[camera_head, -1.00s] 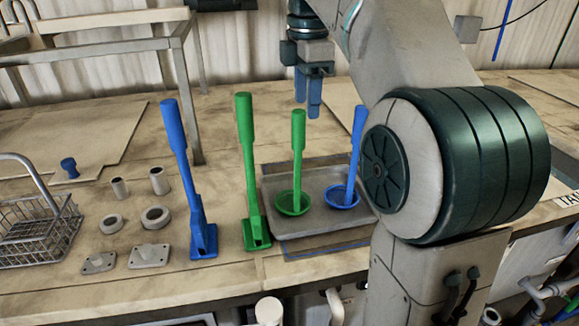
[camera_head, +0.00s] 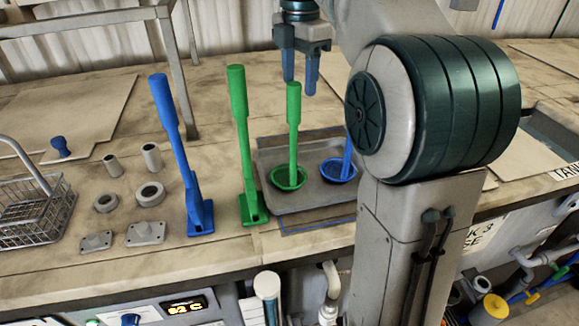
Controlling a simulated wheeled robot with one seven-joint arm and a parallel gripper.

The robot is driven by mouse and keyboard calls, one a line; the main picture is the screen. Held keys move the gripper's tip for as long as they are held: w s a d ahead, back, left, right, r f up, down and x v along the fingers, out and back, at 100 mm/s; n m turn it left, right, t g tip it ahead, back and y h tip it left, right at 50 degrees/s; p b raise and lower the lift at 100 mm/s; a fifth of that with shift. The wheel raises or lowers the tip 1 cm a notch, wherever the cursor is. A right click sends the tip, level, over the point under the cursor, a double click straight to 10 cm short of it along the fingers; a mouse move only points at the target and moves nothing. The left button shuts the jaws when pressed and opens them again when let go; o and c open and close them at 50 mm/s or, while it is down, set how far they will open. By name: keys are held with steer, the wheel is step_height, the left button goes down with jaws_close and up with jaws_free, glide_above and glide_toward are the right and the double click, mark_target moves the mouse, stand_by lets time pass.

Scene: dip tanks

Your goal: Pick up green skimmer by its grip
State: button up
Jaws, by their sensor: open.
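The green skimmer (camera_head: 293,130) stands upright in the grey tray, its round bowl (camera_head: 300,178) at the bottom and its thicker grip (camera_head: 294,97) at the top. My gripper (camera_head: 300,87) is open and empty, fingers pointing down. In the picture its two blue fingers hang at the top of the grip, one to each side. The left fingertip partly meets the grip's outline; whether they touch, or how far apart they are in depth, I cannot tell.
A blue skimmer (camera_head: 340,169) stands right of it in the tray (camera_head: 320,197), partly hidden by my arm. A tall green lever-like tool (camera_head: 241,140) and a blue one (camera_head: 177,140) stand left. A wire basket (camera_head: 35,205) and several small metal parts lie further left.

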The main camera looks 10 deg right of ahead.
mark_target(295, 99)
steer(key=shift+w+a+f+p, duration=0.15)
steer(key=shift+f+p, duration=0.1)
steer(key=shift+f, duration=1.15)
steer(key=shift+w+a+f+p, duration=0.15)
steer(key=shift+f+p, duration=0.05)
steer(key=shift+f, duration=1.15)
steer(key=shift+c, duration=0.2)
jaws_close()
